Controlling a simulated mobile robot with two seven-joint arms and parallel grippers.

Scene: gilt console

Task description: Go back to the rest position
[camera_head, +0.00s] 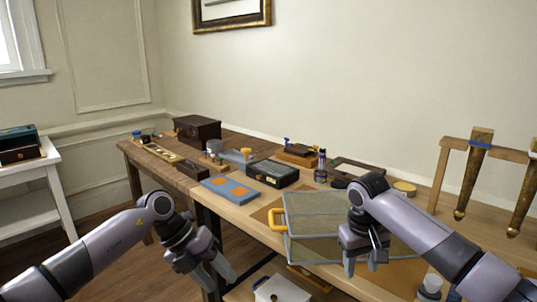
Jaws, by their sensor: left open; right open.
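My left gripper (221,277) is open and empty, in front of the table's near edge at lower centre left.
A long wooden table (249,224) holds a blue board (229,189) with orange patches, a black case (272,173), a dark brown box (197,130) and small tools. Gilt legs (474,170) hang on a wooden rack at right. A white side table (40,197) stands at left.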

